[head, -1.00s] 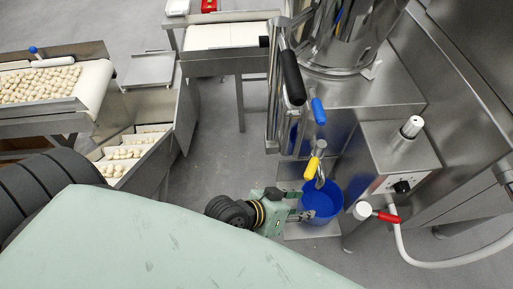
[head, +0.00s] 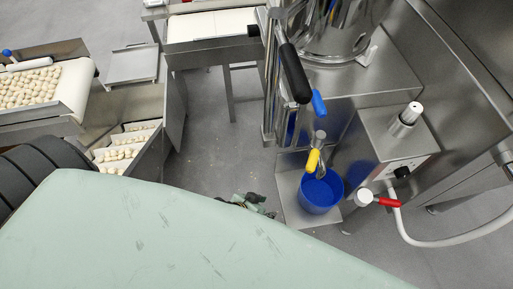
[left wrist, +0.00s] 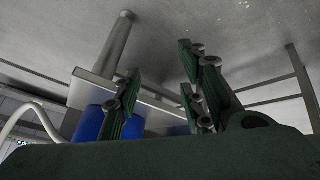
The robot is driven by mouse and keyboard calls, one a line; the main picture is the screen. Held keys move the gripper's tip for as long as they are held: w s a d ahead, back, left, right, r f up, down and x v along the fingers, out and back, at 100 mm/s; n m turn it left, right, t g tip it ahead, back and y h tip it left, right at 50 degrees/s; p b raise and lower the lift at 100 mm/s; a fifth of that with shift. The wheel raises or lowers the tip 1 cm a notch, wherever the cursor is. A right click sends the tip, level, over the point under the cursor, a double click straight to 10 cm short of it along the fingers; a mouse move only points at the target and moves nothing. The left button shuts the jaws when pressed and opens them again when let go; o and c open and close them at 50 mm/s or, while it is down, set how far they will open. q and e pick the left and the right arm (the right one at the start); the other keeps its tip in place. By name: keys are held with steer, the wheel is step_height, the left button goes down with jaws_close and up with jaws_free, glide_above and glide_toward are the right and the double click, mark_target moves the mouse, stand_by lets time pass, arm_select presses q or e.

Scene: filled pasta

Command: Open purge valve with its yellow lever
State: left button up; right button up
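The yellow lever (head: 312,160) hangs from the steel purge valve (head: 319,138), pointing downward above the blue bucket (head: 320,192). My left gripper (head: 250,202) is left of the bucket and apart from the lever. My own pale green arm hides most of it in the head view. In the left wrist view my left gripper (left wrist: 160,88) has its dark green fingers spread with nothing between them. The blue bucket (left wrist: 88,123) shows beyond the left finger there. The lever cannot be made out in the left wrist view. My right gripper is not seen.
A black-gripped handle (head: 294,73) and a blue lever (head: 318,103) sit above the yellow one. A red-handled valve (head: 388,202) with a white hose (head: 430,243) is at right. A conveyor with pasta (head: 35,88) is at left.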

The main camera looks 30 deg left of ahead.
arm_select(q)
steer(key=shift+s+a+f, duration=0.2)
steer(key=shift+a+f, duration=0.2)
steer(key=shift+f, duration=0.25)
steer(key=shift+s+a+f, duration=0.2)
steer(key=shift+a+f, duration=0.2)
steer(key=shift+f, duration=0.2)
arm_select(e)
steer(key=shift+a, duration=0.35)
